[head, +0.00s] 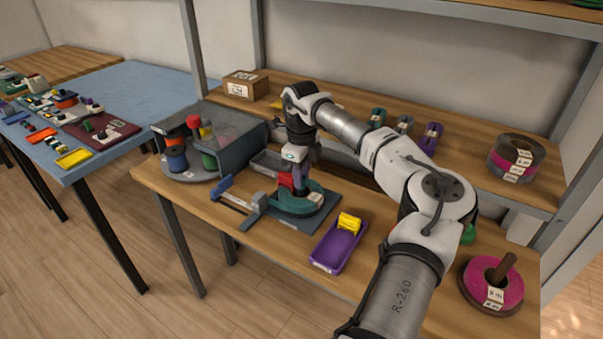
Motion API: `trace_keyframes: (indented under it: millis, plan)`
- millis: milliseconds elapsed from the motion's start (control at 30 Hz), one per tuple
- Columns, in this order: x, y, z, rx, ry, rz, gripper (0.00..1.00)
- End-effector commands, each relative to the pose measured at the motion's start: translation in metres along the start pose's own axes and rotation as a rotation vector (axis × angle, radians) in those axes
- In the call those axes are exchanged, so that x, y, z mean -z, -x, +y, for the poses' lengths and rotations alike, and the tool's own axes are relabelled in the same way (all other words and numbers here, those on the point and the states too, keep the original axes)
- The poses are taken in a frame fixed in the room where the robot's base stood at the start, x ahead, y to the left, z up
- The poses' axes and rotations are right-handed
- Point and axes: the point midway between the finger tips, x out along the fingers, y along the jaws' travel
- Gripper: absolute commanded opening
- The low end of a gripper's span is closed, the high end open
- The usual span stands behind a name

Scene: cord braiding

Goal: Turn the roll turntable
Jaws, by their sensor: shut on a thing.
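A round grey turntable (188,173) stands at the left of the workbench, partly inside a grey housing (228,134). It carries a blue roll (177,159), a green roll (209,160) and an orange-topped part. A red knob (193,122) stands above it. My gripper (300,187) is to the right of the turntable and apart from it, low over a teal fixture (293,204) on a grey base. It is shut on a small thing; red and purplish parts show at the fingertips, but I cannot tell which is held. The housing hides the turntable's back.
A blue-and-grey slide (238,200) lies left of the fixture. A purple tray (337,247) with a yellow piece is in front. A pink roll (493,284) stands at the right. A raised shelf (470,168) runs behind with several small holders, a large roll (517,157) and a cardboard box (245,85).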

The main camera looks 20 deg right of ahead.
Motion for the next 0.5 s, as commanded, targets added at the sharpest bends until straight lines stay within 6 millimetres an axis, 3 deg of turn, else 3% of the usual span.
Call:
trace_keyframes:
  millis: [500]
  plan:
    - [-0.0019, 0.0027, -0.0012, 0.005, 0.258, -0.006, 0.01]
